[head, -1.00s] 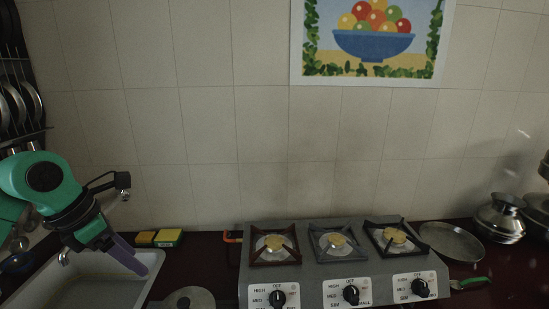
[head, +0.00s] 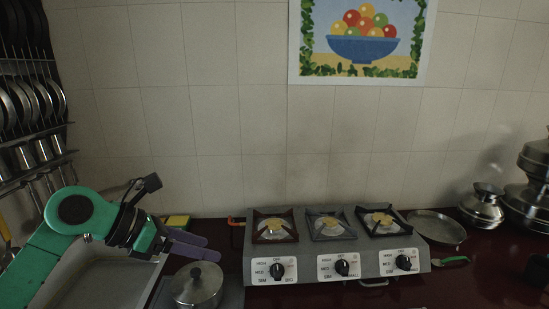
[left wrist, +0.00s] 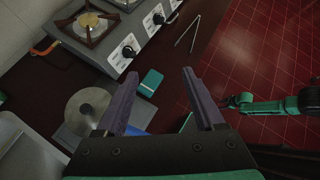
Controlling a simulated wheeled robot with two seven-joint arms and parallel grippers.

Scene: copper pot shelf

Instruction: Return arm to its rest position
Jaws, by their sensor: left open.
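My left arm comes in from the left in the head view. Its left gripper (head: 193,243) has purple fingers pointing right, above the counter between the sink and the stove. In the left wrist view the two fingers (left wrist: 158,85) stand wide apart with nothing between them. A green and black arm at the right of the left wrist view appears to be my right one; its gripper (left wrist: 232,101) is small and dark, and its jaws cannot be made out.
A lidded pot (head: 198,285) stands just below the left gripper. The three-burner stove (head: 330,262) is to its right, the sink (head: 105,285) to its left. A sponge (head: 177,221) lies behind. A plate rack (head: 30,110) stands far left. Metal pots (head: 483,207) stand far right.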

